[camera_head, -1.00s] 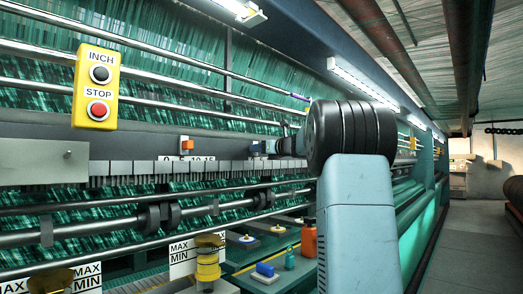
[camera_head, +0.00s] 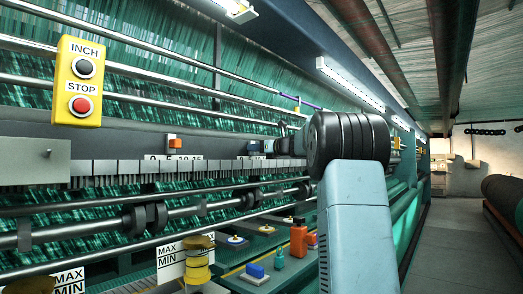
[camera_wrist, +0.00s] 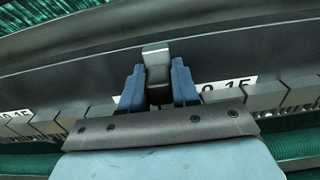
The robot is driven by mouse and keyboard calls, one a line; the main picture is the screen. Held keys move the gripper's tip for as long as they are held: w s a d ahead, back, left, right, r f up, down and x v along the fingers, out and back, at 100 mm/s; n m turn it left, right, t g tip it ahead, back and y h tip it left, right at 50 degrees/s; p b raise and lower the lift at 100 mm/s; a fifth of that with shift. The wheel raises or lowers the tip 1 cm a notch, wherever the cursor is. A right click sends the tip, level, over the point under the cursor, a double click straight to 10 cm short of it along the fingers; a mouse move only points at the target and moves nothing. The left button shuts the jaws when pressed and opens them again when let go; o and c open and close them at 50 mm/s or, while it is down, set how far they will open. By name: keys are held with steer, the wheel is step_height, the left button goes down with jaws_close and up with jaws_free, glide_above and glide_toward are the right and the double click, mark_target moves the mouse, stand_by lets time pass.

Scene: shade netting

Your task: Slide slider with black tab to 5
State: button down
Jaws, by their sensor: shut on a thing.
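The slider with the black tab (camera_wrist: 157,58) stands upright in the middle of the wrist view, with a pale grey top. My gripper (camera_wrist: 158,78) is shut on it, one blue finger on each side. In the head view my gripper (camera_head: 262,146) is at the machine's rail, partly hidden by my arm, and the tab cannot be made out. The white scale (camera_wrist: 225,88) shows "0" and "15" right of the fingers. Its lower marks are hidden behind my gripper, so the tab's exact mark cannot be read.
An orange tab (camera_head: 173,142) sits above another scale (camera_head: 172,157) reading 0, 5, 10, 15 to the left. A yellow INCH/STOP box (camera_head: 79,82) hangs at the upper left. The aisle floor (camera_head: 455,245) at right is clear.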

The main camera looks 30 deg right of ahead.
steer(key=c, duration=0.9)
jaws_free()
steer(key=shift+s, duration=0.1)
steer(key=v, duration=1.3)
steer(key=shift+s+d, duration=0.25)
steer(key=shift+s, duration=0.1)
steer(key=shift+f, duration=0.1)
